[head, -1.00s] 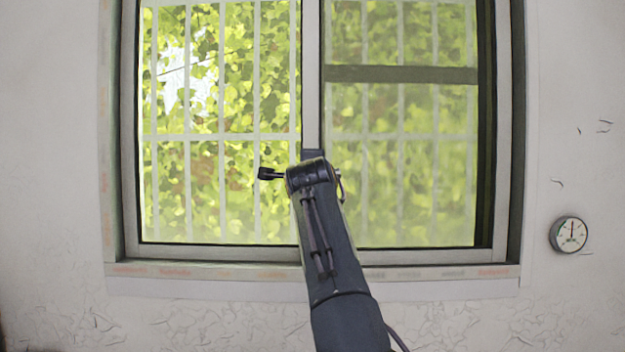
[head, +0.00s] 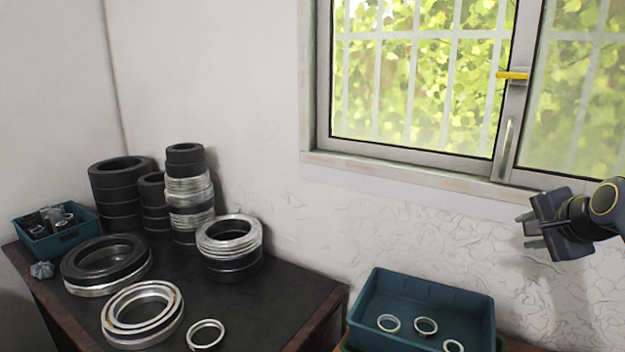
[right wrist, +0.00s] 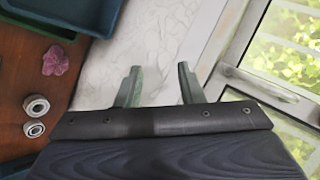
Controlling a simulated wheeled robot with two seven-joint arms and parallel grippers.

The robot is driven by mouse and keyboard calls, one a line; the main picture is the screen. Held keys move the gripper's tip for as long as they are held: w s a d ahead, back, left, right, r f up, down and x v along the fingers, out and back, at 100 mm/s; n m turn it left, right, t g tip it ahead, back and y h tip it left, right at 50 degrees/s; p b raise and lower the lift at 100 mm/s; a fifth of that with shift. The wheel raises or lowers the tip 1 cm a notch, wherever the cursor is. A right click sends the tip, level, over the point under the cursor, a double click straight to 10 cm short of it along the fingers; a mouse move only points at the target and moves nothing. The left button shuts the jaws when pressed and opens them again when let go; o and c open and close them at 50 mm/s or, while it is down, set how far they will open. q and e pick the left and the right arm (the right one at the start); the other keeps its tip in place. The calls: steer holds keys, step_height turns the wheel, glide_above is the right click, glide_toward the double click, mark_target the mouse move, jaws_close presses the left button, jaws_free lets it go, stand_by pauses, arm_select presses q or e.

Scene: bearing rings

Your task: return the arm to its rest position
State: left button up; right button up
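My right gripper (head: 530,229) is at the right of the head view, raised in front of the wall below the window and above the right side of the blue tray. In the right wrist view its two fingers (right wrist: 158,88) stand apart with nothing between them, so it is open and empty. My left gripper is not in view.
A dark table (head: 262,309) at the left holds stacked bearing rings (head: 190,192), large rings (head: 142,312) and a small blue bin (head: 62,240). A blue tray (head: 365,295) with several small rings stands at lower middle. A window (head: 410,156) is behind. A pink object (right wrist: 56,60) lies on brown wood.

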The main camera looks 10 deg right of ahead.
steer(key=s+a+f+n+g+y, duration=0.2)
steer(key=s+a+f+n+y, duration=0.1)
steer(key=s+a+f+n, duration=0.5)
steer(key=s+a+f+n+g+y, duration=0.2)
steer(key=s+a+f+n, duration=0.5)
steer(key=s+a+f, duration=0.6)
steer(key=s+a, duration=0.2)
steer(key=a, duration=0.4)
steer(key=shift+s+a+f+n+g+y, duration=0.25)
steer(key=shift+f+n+g+y, duration=0.1)
steer(key=shift+n+g+y, duration=0.05)
